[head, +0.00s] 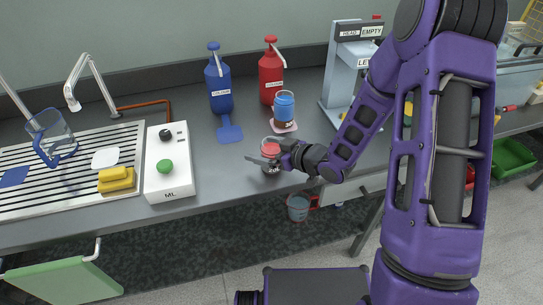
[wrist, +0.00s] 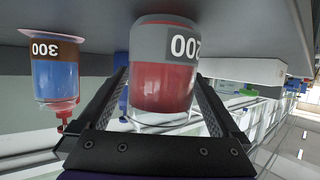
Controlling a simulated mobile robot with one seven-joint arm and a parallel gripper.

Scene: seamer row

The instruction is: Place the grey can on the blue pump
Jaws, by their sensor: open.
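The grey can (head: 271,169) stands on the counter near its front edge. It has red contents and a grey band marked 200, and it shows large in the wrist view (wrist: 163,85). My gripper (head: 267,151) is open, with its fingers on either side of the can; I cannot tell whether they touch it. The wrist view looks upside down, with the counter at the top. The blue pump (head: 221,88) stands further back and left, and its blue flat pad (head: 229,132) lies bare in front of it.
The red pump (head: 271,78) stands right of the blue one. A can with blue contents (head: 284,108), marked 300 in the wrist view (wrist: 54,80), stands on its pad. A grey seamer (head: 346,70) is behind my arm.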

